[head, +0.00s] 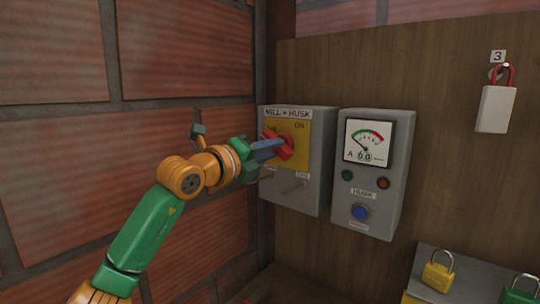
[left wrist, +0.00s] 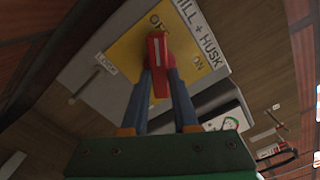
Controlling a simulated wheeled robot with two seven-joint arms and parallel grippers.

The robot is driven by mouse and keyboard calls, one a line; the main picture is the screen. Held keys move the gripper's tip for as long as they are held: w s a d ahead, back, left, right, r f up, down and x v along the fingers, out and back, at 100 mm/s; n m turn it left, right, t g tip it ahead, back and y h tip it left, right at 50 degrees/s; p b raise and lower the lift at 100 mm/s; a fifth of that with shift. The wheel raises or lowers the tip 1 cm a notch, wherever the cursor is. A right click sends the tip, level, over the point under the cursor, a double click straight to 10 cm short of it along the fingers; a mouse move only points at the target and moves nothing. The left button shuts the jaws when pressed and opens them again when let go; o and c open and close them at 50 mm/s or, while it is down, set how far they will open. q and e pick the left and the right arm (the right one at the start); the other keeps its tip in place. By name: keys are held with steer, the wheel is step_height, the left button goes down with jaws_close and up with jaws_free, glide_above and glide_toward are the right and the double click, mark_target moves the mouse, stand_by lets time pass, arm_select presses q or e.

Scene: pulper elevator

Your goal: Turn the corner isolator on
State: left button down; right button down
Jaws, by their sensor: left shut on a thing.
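The corner isolator is a grey box (head: 294,196) labelled "MILL + HUSK", mounted in the corner beside the brick wall. Its yellow plate (head: 297,133) carries a red rotary handle (head: 284,146). In the left wrist view the red handle (left wrist: 158,62) sits between my two blue fingers, over the yellow plate (left wrist: 130,45) with "OFF" above it and "ON" to its right. The handle's white mark is near the "OFF" side. My left gripper (head: 268,148) is shut on the red handle. My right gripper is not in view.
A grey meter box (head: 373,175) labelled "HUSK", with a dial, lamps and a blue button, is just right of the isolator. A red-shackled padlock (head: 495,108) hangs on the board under a "3". Yellow (head: 438,271) and green (head: 519,292) padlocks are at lower right. The brick wall is close on the left.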

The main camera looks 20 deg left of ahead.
arm_select(q)
steer(key=m, duration=0.5)
steer(key=shift+a+f+m+b, duration=0.1)
steer(key=shift+f+m+b, duration=0.1)
steer(key=shift+m+b, duration=0.15)
steer(key=m, duration=0.5)
steer(key=shift+w+m, duration=0.1)
steer(key=shift+m, duration=0.45)
steer(key=c, duration=0.7)
jaws_free()
